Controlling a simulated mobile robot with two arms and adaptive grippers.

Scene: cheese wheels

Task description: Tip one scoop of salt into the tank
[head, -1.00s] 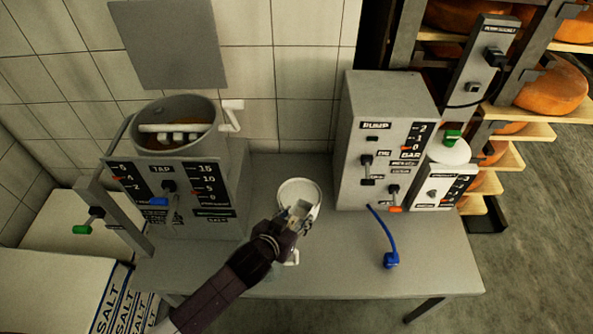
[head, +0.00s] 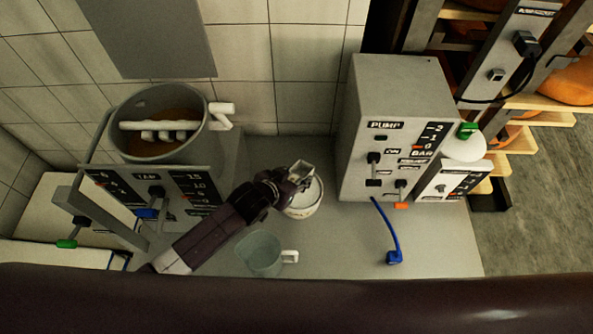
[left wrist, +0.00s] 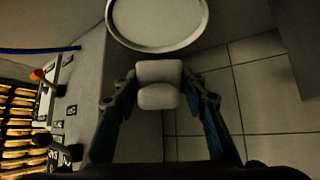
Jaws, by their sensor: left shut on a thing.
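A round white tub (head: 304,207) with pale contents stands on the bench. My left gripper (head: 300,174) is at its far rim in the head view, shut on a small pale thing, probably the scoop's handle. The left wrist view shows this pale, rounded piece (left wrist: 158,88) between the fingers. A large round rim (left wrist: 200,37) with pale grey inside shows above it; I cannot tell whether the two are joined. The scoop's bowl is not clear. The round grey tank (head: 200,140), left rear, holds brown contents, with a white pronged piece across it. My right gripper is not in view.
A clear jug (head: 264,253) with a white handle stands in front of the tub. The grey pump box (head: 392,130) and a blue hose (head: 392,235) are at right. A lever panel (head: 160,195) fronts the tank. A dark band hides the picture's bottom.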

